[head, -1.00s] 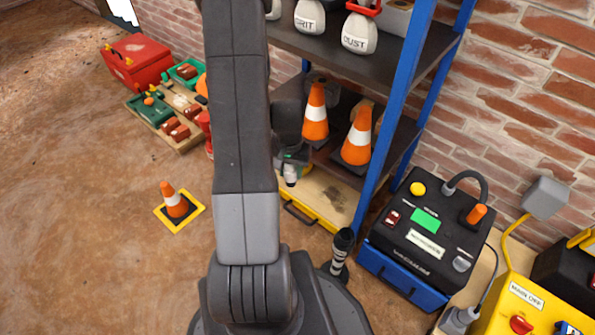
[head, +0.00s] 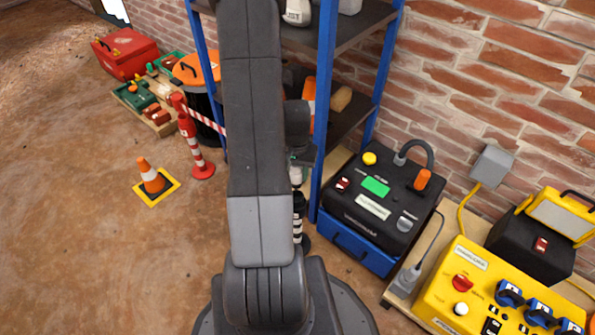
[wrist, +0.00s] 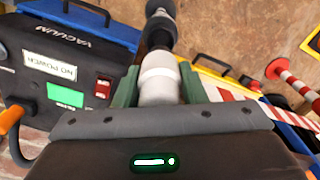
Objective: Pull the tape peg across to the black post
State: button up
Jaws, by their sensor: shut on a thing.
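My gripper (wrist: 160,92) is shut on the tape peg (wrist: 159,84), a pale cylinder between green fingers in the wrist view. It also shows in the head view, where my gripper (head: 300,160) is partly hidden behind my arm. The red-and-white tape (head: 207,118) runs from a red-and-white post (head: 189,135) toward the gripper and passes behind my arm. The black post (head: 299,212), with white bands, stands just below the gripper in the head view. In the wrist view the black post (wrist: 159,32) lies just beyond the peg; I cannot tell whether they touch.
A blue shelf rack (head: 323,125) stands close behind the gripper. A black vacuum case (head: 380,195) is to its right, with a yellow control box (head: 465,290) farther right. A small traffic cone (head: 151,178) stands on the floor at left, where the ground is mostly open.

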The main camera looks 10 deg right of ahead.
aim_at(296, 188)
jog(key=shift+f+b, duration=2.6)
jog(key=shift+f, duration=0.95)
jog(key=shift+f+b, duration=0.3)
jog(key=shift+f, duration=0.4)
jog(key=o, duration=1.6)
jog(key=shift+r, duration=0.15)
jog(key=shift+r+p, duration=2.45)
jog(key=shift+r, duration=1)
